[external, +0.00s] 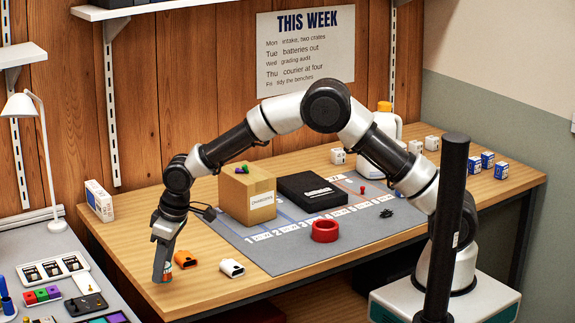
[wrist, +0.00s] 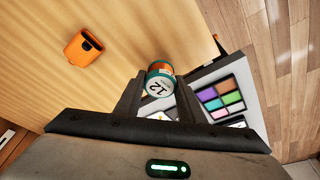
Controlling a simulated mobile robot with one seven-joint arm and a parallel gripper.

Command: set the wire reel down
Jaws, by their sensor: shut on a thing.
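The wire reel (wrist: 160,82) is a small cylinder with a white end marked 12, a teal rim and a copper-orange side. My gripper (wrist: 157,92) is shut on it, with one dark finger on either side. In the external view my gripper (external: 163,268) points down at the left front end of the wooden bench (external: 200,297). Only a small orange part of the reel (external: 168,268) shows there. I cannot tell whether the reel touches the bench top.
A cardboard box (external: 247,197), a black case (external: 312,191) and a red ring (external: 325,231) sit on the grey mat (external: 270,258). A grey side bench (external: 30,270) with trays stands left.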

